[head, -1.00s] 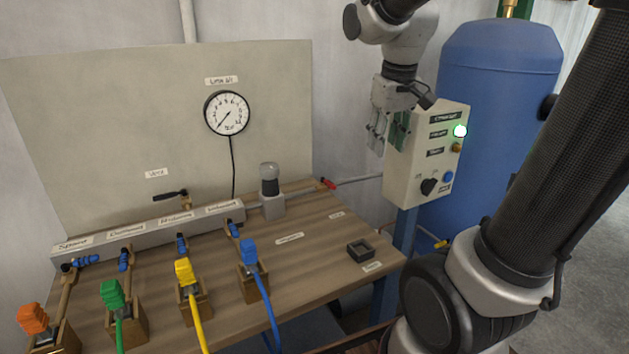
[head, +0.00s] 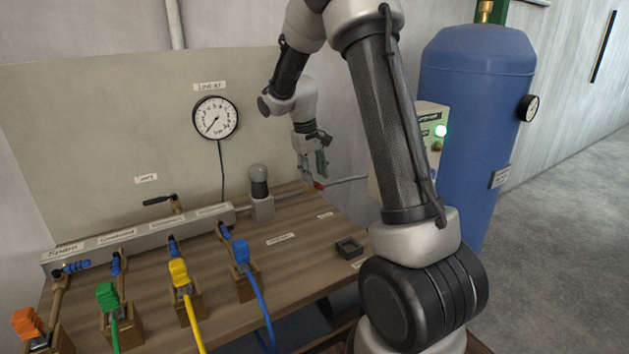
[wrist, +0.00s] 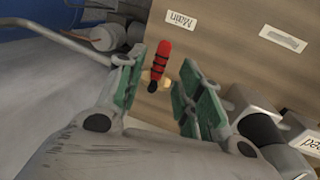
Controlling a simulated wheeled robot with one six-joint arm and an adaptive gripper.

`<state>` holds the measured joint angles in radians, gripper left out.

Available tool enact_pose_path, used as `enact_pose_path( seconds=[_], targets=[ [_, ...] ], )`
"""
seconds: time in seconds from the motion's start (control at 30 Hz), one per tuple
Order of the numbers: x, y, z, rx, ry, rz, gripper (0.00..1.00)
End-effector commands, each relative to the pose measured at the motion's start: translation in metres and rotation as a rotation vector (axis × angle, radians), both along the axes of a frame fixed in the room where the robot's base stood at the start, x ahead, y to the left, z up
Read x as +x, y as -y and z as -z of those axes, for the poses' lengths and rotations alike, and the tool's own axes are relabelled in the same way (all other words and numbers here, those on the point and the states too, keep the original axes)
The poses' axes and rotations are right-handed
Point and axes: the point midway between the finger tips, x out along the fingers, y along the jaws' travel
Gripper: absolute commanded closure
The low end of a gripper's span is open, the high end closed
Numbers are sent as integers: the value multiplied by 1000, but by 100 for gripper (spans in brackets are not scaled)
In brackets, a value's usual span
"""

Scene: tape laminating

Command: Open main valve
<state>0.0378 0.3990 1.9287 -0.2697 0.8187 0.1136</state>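The main valve's red handle (wrist: 161,64) shows in the wrist view, between and just beyond the green-padded fingers of my gripper (wrist: 155,92). The handle has dark bands and lies near the label "Main" (wrist: 181,21). My gripper is open, with clear space on both sides of the handle; I see no contact. In the head view my gripper (head: 316,172) points down at the back right of the wooden bench, by the pipe. A bit of the red handle (head: 319,185) shows at its fingertips.
A manifold (head: 140,235) with blue-handled valves runs along the bench's back left. A grey-capped unit (head: 260,190) stands left of my gripper. A control box (head: 428,125) with a lit green lamp and a blue tank (head: 475,110) stand to the right. The gauge (head: 215,118) hangs behind.

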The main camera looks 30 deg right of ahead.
Motion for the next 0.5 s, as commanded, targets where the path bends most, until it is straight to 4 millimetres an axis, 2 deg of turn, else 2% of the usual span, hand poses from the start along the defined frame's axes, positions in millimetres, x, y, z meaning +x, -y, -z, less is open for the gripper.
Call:
enact_pose_path(
  seconds=[0.1,0.2,0.5],
  targets=[
    [0,3,16,-1,-2,-1,64],
    [0,5,24,0,-1,0,64],
    [0,5,28,0,1,0,64]
  ],
)
